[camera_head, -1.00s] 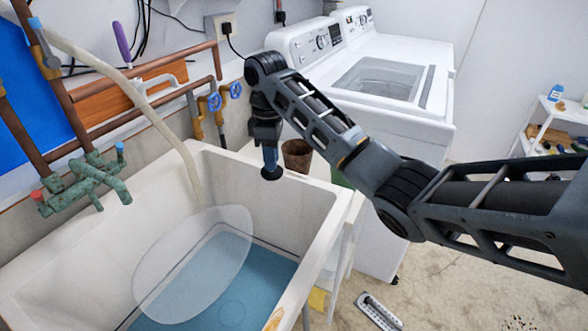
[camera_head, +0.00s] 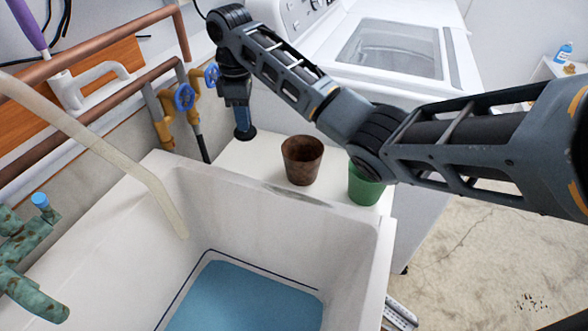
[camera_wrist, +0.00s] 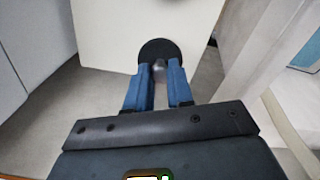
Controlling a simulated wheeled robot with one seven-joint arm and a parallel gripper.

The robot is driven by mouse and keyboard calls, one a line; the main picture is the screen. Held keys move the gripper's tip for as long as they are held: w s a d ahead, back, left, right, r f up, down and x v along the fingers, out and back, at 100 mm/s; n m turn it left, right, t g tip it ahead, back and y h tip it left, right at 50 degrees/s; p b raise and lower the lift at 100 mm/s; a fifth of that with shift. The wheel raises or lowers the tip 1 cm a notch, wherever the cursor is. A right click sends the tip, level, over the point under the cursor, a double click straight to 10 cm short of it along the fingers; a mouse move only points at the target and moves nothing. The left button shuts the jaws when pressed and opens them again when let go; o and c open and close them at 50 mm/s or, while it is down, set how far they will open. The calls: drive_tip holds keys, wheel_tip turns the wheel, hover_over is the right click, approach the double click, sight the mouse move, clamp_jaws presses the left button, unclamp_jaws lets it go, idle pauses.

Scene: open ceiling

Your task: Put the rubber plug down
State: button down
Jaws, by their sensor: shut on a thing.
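The rubber plug (camera_head: 246,133) is a dark, round disc held at the tips of my gripper (camera_head: 241,117), which points down. In the wrist view the plug (camera_wrist: 159,52) sits between the two blue fingers of my gripper (camera_wrist: 159,72), shut on its small grey knob. In the head view the plug is over the white surface (camera_head: 240,155) behind the sink, left of a brown pot. I cannot tell whether the plug touches that surface.
The brown pot (camera_head: 302,160) and a green pot (camera_head: 366,184) stand on the white surface. The sink (camera_head: 180,190) holds blue water (camera_head: 245,300). Pipes with blue valves (camera_head: 184,97) are close on the left. A washing machine (camera_head: 390,50) stands behind.

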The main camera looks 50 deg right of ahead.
drive_tip(key=f, duration=0.2)
drive_tip(key=b, duration=0.1)
drive_tip(key=shift+w+d+f, duration=0.25)
drive_tip(key=shift+w+f, duration=0.15)
hover_over(251, 168)
wheel_tip(251, 168, down, 10)
drive_tip(key=shift+r, duration=0.15)
drive_tip(key=shift+f, duration=0.2)
drive_tip(key=c, duration=1)
unclamp_jaws()
drive_tip(key=shift+r, duration=0.1)
wheel_tip(251, 168, up, 12)
drive_tip(key=shift+a+r, duration=0.1)
